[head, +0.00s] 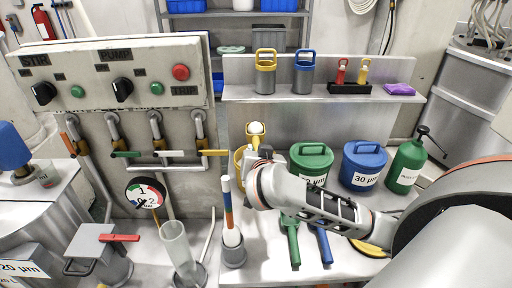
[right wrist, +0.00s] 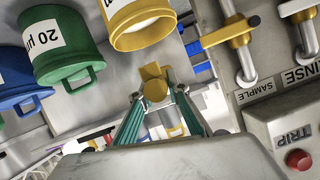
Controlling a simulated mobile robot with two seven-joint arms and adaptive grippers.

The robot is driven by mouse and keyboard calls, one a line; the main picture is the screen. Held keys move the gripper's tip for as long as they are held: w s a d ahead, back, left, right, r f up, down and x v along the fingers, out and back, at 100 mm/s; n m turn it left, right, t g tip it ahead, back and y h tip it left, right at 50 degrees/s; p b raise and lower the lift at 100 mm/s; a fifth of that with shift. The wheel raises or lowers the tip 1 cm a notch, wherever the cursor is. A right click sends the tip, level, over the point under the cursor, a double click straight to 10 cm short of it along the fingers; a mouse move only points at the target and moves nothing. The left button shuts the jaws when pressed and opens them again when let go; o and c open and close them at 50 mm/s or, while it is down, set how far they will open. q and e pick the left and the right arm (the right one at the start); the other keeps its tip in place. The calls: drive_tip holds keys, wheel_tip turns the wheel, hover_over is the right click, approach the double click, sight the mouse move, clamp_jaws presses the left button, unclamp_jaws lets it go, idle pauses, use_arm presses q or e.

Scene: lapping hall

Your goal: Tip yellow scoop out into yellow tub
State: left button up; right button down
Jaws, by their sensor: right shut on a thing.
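My right gripper (right wrist: 155,115) is shut on the yellow scoop (right wrist: 153,88), whose yellow end shows between the fingers in the right wrist view. In the head view the scoop (head: 256,130) shows a pale, rounded top, seemingly its contents, above my right gripper (head: 258,158). The yellow tub (right wrist: 150,33) is open, with a pale inside, and lies beyond the scoop in the right wrist view. In the head view only a yellow edge of the tub (head: 239,159) shows left of the gripper; the rest is hidden. My left gripper is out of view.
A green tub (head: 311,165) and a blue tub (head: 363,166) stand right of the gripper, with a green bottle (head: 408,164) beyond. A green scoop (head: 292,242) and a blue scoop (head: 324,245) lie in front. A clear cylinder (head: 178,249) stands left, near a tube holder (head: 233,251).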

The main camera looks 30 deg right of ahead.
drive_tip(key=shift+w+d, duration=0.15)
drive_tip(key=shift+w, duration=0.15)
drive_tip(key=shift+s+d+f+m+t+y, duration=0.15)
drive_tip(key=shift+f+m+y, duration=0.1)
drive_tip(key=shift+f+m, duration=0.2)
drive_tip(key=shift+s+a+f+m+t+y, duration=0.15)
drive_tip(key=shift+f+m+y, duration=0.15)
drive_tip(key=shift+f, duration=0.25)
use_arm(q)
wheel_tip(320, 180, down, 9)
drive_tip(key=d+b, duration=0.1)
drive_tip(key=b, duration=1)
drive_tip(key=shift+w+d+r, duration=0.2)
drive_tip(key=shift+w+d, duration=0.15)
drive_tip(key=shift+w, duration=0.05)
use_arm(e)
drive_tip(key=shift+d+f+m+t+y, duration=0.15)
drive_tip(key=shift+f+m+t+y, duration=0.25)
drive_tip(key=shift+m+t, duration=1.1)
drive_tip(key=shift+d+f+m+t+y, duration=0.1)
drive_tip(key=shift+f+m+t+y, duration=0.35)
drive_tip(key=shift+m, duration=2)
drive_tip(key=shift+d+f+m+t+y, duration=0.2)
drive_tip(key=shift+f+m+t, duration=0.5)
drive_tip(key=shift+m, duration=1.3)
